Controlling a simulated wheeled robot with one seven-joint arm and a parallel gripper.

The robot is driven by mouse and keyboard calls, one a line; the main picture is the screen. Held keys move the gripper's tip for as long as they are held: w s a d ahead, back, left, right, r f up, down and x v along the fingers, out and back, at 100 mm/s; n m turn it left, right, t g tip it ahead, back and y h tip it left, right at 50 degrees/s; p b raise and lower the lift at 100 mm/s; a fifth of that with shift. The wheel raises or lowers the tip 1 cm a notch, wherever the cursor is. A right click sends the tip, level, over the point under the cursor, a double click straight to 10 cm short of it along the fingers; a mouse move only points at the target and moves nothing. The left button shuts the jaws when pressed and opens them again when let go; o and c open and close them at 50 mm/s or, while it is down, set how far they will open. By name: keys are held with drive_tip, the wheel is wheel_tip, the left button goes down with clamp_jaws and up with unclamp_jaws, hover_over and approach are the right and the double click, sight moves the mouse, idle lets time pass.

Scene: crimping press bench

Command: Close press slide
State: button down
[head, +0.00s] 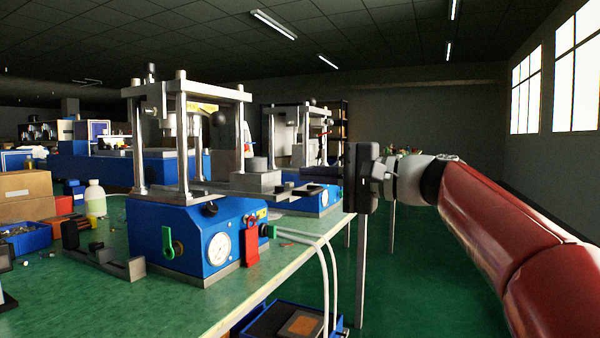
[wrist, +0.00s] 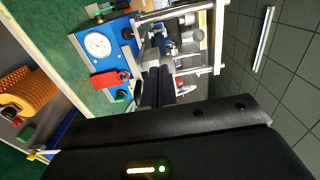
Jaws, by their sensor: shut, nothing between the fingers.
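The near press (head: 190,235) has a blue base with a gauge, upright posts and a top plate. It stands on the green bench at left centre. Its grey slide (head: 255,182) sticks out to the right from between the posts, with a block on it. My gripper (head: 283,190) reaches in from the right, with its dark fingers close to the slide's outer end. The fingers are shut and empty. Whether they touch the slide I cannot tell. The wrist view shows the fingers (wrist: 160,80) together, pointing at the press (wrist: 120,22).
A second press (head: 300,135) stands behind. A red handle (head: 251,245) and pale hoses (head: 325,262) are at the near press's front right. A bottle (head: 95,199), boxes and a blue bin (head: 28,238) are at left. The aisle at right holds my arm.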

sight(284, 172)
drive_tip(key=shift+x, duration=1.55)
drive_tip(key=shift+a, duration=0.1)
drive_tip(key=p+x, duration=0.6)
drive_tip(key=x, duration=1.2)
drive_tip(key=shift+p, duration=0.4)
drive_tip(key=shift+a+f, duration=0.1)
